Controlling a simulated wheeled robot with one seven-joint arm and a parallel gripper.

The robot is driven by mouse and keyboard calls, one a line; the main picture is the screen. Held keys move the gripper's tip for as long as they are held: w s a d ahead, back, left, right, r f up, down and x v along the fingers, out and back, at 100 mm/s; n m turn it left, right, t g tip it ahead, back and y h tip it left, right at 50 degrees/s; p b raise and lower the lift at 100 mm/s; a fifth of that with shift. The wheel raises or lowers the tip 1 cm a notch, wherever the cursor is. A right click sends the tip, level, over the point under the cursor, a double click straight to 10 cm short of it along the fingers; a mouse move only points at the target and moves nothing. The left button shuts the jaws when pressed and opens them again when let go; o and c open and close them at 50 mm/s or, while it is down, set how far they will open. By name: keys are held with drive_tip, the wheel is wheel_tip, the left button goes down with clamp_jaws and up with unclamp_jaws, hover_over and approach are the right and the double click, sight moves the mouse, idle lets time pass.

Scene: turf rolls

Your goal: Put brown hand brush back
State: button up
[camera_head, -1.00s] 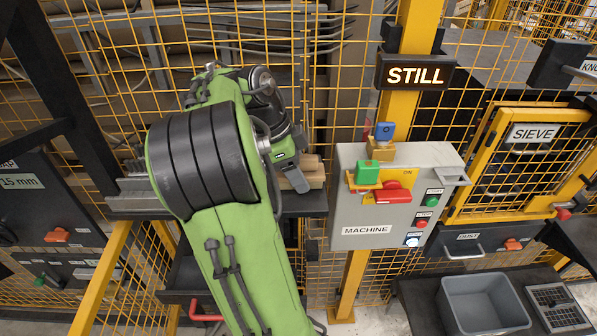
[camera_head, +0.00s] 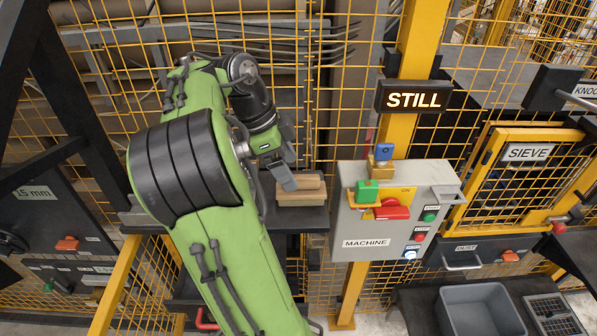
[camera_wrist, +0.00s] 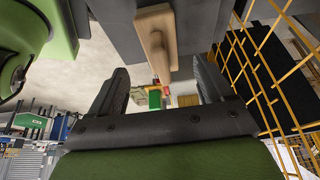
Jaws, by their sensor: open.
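The brown hand brush (camera_head: 301,190) lies on a dark shelf (camera_head: 296,219) against the yellow mesh, as a light wooden block shape. In the wrist view a wooden piece with a narrow handle, which looks like the brush (camera_wrist: 155,38), sits beyond the fingertips, against a dark grey surface. My gripper (camera_head: 281,178) is beside the brush, at its left in the head view. In the wrist view my gripper (camera_wrist: 162,86) has its two fingers wide apart with nothing between them. The arm hides part of the shelf.
To the right stands a grey MACHINE box (camera_head: 366,221) with a red switch, a green block and buttons. A STILL sign (camera_head: 413,97) hangs above it. A grey bin (camera_head: 478,312) is at lower right. Yellow mesh fencing closes off the back.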

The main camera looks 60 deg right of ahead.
drive_tip(key=d+p+v, duration=0.1)
drive_tip(key=p+v, duration=0.1)
drive_tip(key=v, duration=0.3)
drive_tip(key=w+a+f+n+t, duration=0.15)
drive_tip(key=a+n+t, duration=0.35)
drive_tip(key=a+n, duration=1)
drive_tip(key=s+a+f+n+t+y, duration=0.2)
drive_tip(key=s+a+n+t, duration=0.1)
drive_tip(key=a+n, duration=1.2)
drive_tip(key=shift+a+f+n+t, duration=0.2)
drive_tip(key=shift+n+t, duration=0.2)
drive_tip(key=shift+t, duration=0.4)
drive_tip(key=shift+s, duration=0.15)
